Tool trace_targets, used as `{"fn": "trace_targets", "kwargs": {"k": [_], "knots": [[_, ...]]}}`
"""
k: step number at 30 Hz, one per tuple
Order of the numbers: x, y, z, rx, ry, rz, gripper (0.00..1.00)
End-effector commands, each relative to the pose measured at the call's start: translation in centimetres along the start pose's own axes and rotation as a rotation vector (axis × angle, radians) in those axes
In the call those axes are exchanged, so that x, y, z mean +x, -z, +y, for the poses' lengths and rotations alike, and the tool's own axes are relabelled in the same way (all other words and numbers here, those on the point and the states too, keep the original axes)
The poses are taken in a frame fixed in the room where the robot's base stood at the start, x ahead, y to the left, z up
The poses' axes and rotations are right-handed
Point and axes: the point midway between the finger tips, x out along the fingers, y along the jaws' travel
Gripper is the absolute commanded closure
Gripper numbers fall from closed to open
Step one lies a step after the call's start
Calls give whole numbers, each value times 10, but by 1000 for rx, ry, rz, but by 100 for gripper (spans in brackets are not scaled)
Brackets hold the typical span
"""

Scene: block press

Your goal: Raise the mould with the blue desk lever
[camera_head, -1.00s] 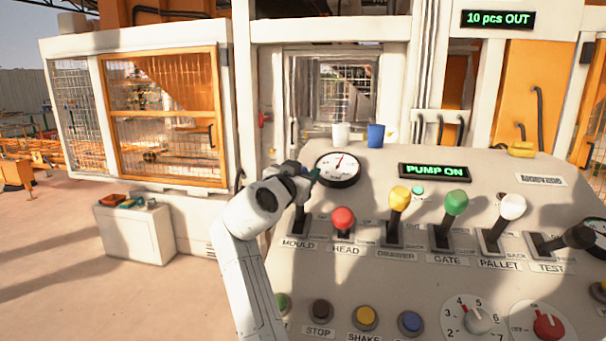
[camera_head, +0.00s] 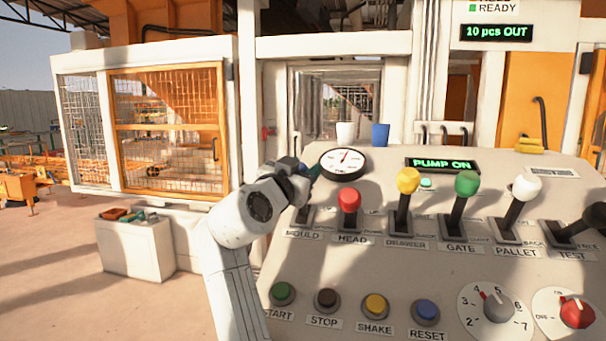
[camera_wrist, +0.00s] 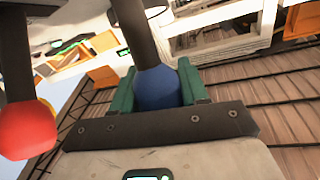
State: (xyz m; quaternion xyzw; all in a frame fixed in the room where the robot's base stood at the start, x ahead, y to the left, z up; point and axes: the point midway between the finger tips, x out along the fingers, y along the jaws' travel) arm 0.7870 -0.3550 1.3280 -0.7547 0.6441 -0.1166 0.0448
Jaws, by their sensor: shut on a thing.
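The MOULD lever's blue knob (camera_wrist: 157,88) sits between the two green jaws of my gripper (camera_wrist: 155,90) in the wrist view, and the jaws are closed on it. Its dark shaft (camera_wrist: 130,35) runs up past the knob there. In the head view my gripper (camera_head: 303,175) covers most of the knob. The lever's dark base (camera_head: 305,214) shows below it, above the MOULD label (camera_head: 303,234). The mould itself cannot be made out.
Yellow, green, white and dark levers follow to the right. A round gauge (camera_head: 343,163) is just behind. A lit sign (camera_head: 443,164) reads PUMP ON.

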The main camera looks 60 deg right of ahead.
Motion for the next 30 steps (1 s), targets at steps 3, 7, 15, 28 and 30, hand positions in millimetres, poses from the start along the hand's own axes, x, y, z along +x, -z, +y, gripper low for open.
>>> {"fn": "trace_targets", "kwargs": {"k": [3,7,15,28,30], "knots": [[-2,8,-2,7,4,13,100],[-3,8,-2,7,4,14,48],[-1,5,-1,4,3,9,31],[-38,1,-2,5,8,8,31],[-52,1,-2,6,8,8,31]]}}
